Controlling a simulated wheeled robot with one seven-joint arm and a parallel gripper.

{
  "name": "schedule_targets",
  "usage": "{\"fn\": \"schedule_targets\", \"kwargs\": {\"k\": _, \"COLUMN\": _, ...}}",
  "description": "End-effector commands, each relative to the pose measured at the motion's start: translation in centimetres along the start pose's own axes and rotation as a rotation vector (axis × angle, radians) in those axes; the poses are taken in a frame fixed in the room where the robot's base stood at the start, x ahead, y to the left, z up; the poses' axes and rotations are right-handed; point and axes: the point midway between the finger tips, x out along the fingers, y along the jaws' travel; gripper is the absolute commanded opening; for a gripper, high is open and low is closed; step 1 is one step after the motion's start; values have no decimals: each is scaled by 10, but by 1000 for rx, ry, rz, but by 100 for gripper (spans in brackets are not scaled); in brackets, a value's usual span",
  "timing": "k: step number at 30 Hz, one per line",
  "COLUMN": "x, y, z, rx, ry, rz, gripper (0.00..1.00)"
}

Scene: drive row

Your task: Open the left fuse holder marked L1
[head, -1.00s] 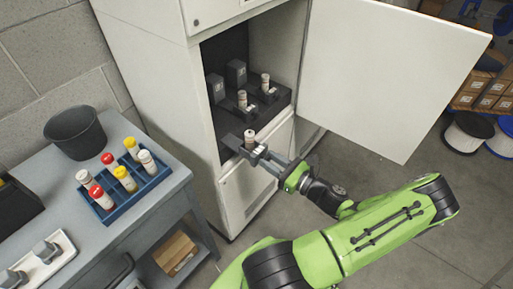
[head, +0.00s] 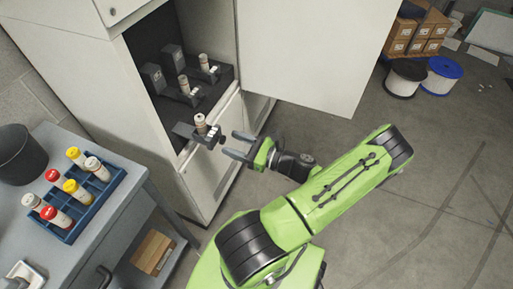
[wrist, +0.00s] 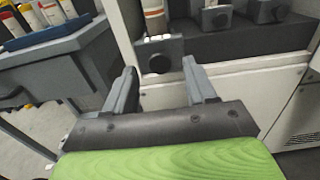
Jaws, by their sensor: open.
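The left fuse holder (head: 208,136) is the one nearest my arm in the head view. It stands forward of the other two, at the cabinet's front edge, with its dark round knob facing my gripper. A pale fuse with a brown band (head: 200,123) stands upright in it. Its marking is too small to read. My gripper (head: 233,145) is open and empty, a short way in front of the knob and apart from it. In the wrist view the knob (wrist: 160,63) shows between and beyond the two fingertips.
The middle holder (head: 190,95) and the right holder (head: 209,73) sit further back, each with a fuse. The open cabinet door (head: 310,55) stands to the right. A bench at left carries a blue fuse rack (head: 104,190) and a dark bin (head: 20,155).

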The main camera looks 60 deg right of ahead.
Motion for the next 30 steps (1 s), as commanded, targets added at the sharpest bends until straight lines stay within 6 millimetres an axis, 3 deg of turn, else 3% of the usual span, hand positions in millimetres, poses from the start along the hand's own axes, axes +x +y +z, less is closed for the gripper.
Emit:
{"fn": "schedule_targets", "kwargs": {"k": 6, "x": -65, "y": -1, "z": 2, "rx": -2, "ry": 2, "rz": -7, "gripper": 56}}
{"fn": "schedule_targets", "kwargs": {"k": 13, "x": -116, "y": -1, "z": 1, "rx": -1, "ry": 0, "rz": -4, "gripper": 56}}
{"fn": "schedule_targets", "kwargs": {"k": 18, "x": -128, "y": 0, "z": 1, "rx": 1, "ry": -1, "rz": 0, "gripper": 56}}
{"fn": "schedule_targets", "kwargs": {"k": 30, "x": -128, "y": 0, "z": 0, "rx": 1, "ry": -1, "rz": 0, "gripper": 56}}
